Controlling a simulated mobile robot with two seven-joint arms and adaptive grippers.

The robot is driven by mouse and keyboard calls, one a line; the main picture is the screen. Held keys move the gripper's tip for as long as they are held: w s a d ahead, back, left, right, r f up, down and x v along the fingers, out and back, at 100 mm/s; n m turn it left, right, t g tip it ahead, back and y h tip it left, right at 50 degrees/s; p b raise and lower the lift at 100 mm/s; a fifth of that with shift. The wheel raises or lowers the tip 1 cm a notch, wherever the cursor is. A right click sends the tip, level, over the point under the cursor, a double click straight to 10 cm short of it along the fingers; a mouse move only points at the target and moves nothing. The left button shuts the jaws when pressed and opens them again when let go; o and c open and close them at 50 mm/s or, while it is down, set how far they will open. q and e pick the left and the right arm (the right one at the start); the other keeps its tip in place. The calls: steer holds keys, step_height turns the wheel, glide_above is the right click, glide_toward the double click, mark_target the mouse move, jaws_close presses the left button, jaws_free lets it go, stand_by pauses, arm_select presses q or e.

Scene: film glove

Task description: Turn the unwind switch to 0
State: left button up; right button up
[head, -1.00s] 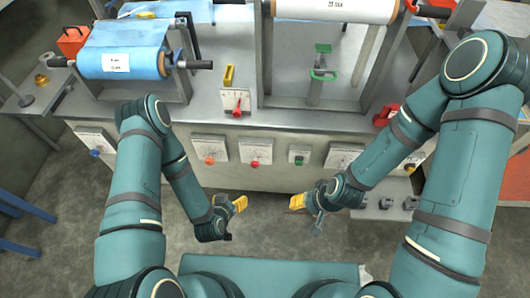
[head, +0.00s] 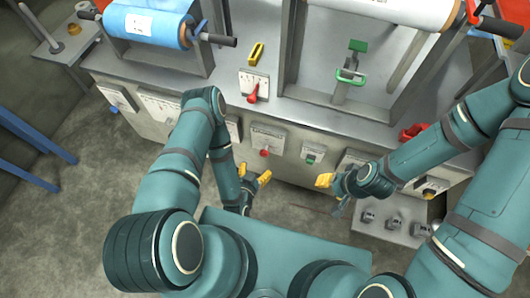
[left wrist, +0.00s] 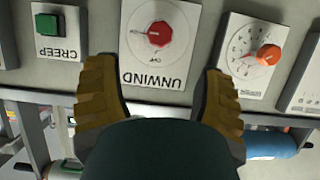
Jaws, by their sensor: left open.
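The unwind switch is a red knob (left wrist: 160,34) on a white plate lettered UNWIND, upside down in the left wrist view. In the head view the knob (head: 264,153) sits on the front panel, between an orange-knob plate and the green creep button (head: 311,157). I cannot read which mark the knob points to. My left gripper (head: 253,174) is open and empty, just below and in front of the unwind plate; its yellow fingers flank the plate in the left wrist view, apart from the knob. My right gripper (head: 331,190) is lower right of the creep button; its opening is unclear.
An orange knob (left wrist: 268,55) is on the plate beside the unwind plate. A red lever (head: 252,93) stands on the machine top above. A blue roll (head: 152,23) is at upper left. A grey shelf (head: 375,238) with fittings juts out at lower right.

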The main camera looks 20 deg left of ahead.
mark_target(263, 155)
arm_select(q)
steer(key=b+x, duration=0.2)
steer(key=x, duration=0.8)
steer(key=shift+w+d+f, duration=0.1)
steer(key=shift+w+f, duration=0.05)
steer(key=shift+w, duration=0.1)
steer(key=shift+c, duration=0.2)
steer(key=c, duration=1.1)
